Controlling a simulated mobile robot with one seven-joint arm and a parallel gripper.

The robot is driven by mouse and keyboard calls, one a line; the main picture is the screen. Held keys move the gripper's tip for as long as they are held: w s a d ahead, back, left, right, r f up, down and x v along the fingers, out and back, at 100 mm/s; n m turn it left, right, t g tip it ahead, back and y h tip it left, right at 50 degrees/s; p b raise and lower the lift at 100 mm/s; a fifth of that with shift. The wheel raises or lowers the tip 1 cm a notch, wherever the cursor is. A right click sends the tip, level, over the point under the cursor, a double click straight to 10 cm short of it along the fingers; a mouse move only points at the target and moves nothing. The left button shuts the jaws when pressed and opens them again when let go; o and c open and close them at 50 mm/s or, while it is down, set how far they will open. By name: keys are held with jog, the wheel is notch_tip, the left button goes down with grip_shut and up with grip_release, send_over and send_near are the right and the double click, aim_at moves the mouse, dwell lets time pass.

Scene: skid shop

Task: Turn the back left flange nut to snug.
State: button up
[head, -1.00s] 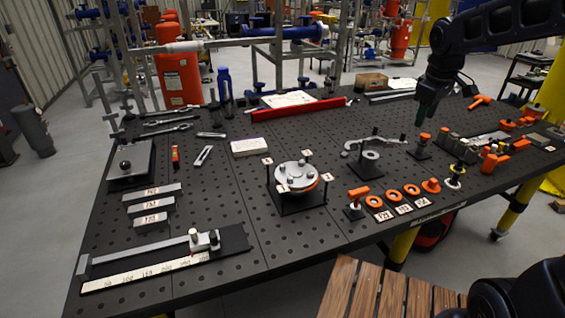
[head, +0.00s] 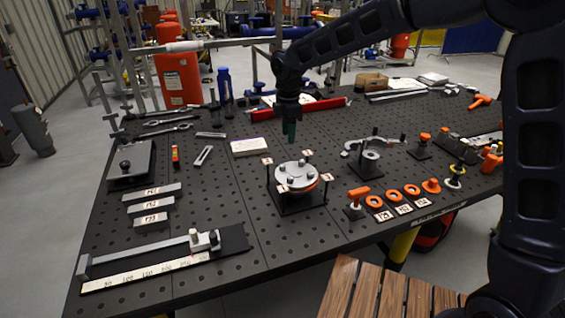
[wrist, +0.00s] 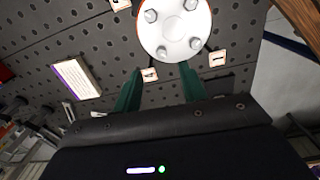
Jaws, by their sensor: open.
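The round grey flange (head: 296,176) sits on a dark stand on the table, with several nuts on its top face and small numbered tags around it. The back left nut (head: 282,168) is on its far left side in the head view. In the wrist view the flange (wrist: 176,28) is at the top, its nuts facing the camera; which nut there is the back left one I cannot tell. My gripper (head: 289,132) is above the table behind the flange, apart from it. Its green fingers (wrist: 158,88) are spread and empty in the wrist view.
A curved clamp (head: 372,145) stands right of the flange. Orange rings (head: 392,196) lie at the front right. Grey blocks (head: 151,205) lie on the left.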

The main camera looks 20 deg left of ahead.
aim_at(283, 165)
jog(key=shift+n, duration=0.3)
jog(key=f, duration=0.4)
jog(key=a+f, duration=0.1)
jog(key=f, duration=0.2)
jog(key=s+f, duration=0.1)
jog(key=f, duration=0.3)
jog(key=shift+a+f, duration=0.25)
jog(key=shift+f, duration=0.05)
grip_shut()
